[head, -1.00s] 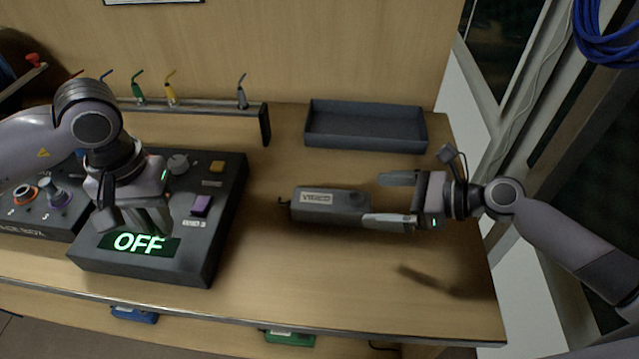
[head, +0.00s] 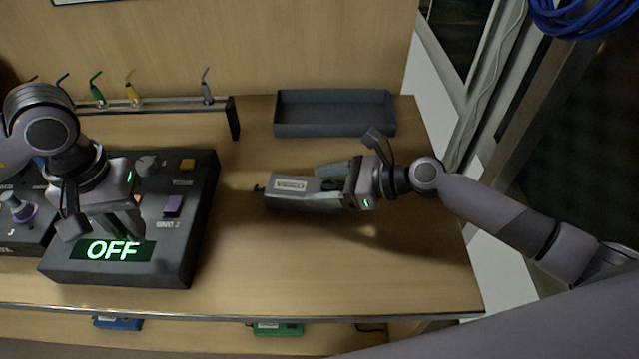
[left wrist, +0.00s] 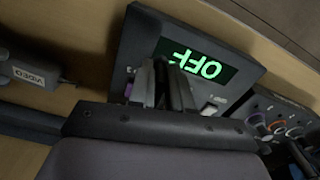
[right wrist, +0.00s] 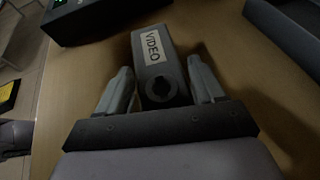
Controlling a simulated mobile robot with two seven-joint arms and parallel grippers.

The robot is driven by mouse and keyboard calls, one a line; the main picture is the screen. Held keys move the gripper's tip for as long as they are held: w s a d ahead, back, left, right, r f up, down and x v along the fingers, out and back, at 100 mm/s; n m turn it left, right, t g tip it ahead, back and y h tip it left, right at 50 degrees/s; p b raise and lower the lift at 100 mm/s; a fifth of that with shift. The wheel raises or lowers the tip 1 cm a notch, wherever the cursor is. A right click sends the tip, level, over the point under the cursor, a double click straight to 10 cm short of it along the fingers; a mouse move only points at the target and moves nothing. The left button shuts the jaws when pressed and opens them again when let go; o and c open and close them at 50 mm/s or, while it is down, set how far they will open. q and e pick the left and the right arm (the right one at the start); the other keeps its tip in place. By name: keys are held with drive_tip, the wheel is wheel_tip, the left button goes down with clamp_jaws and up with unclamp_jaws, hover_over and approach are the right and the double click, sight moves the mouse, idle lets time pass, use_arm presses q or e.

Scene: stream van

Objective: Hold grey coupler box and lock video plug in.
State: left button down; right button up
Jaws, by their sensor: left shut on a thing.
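The grey coupler box (head: 290,199), labelled VIDEO, lies on the bench. It also shows in the right wrist view (right wrist: 152,48), with a round keyed socket facing my gripper. My right gripper (right wrist: 160,76) is open, with one finger on each side of the box's socket end and narrow gaps showing. It also shows in the head view (head: 324,186). My left gripper (head: 128,224) is over the dark OFF console. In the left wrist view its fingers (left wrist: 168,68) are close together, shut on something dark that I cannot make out. I cannot identify the video plug in any view.
The dark console (head: 190,245) with a lit OFF display stands to the left. An empty dark tray (head: 335,128) stands behind the coupler box. A rail (head: 185,114) with coloured hooks runs along the back left. The bench in front of the box is clear.

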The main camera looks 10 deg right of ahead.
drive_tip(key=shift+s+f, duration=0.1)
drive_tip(key=shift+f, duration=0.05)
drive_tip(key=shift+c, duration=0.8)
drive_tip(key=o, duration=1.3)
drive_tip(key=shift+f, duration=0.1)
drive_tip(key=shift+d, duration=0.1)
drive_tip(key=v, duration=1.2)
drive_tip(key=shift+r, duration=0.3)
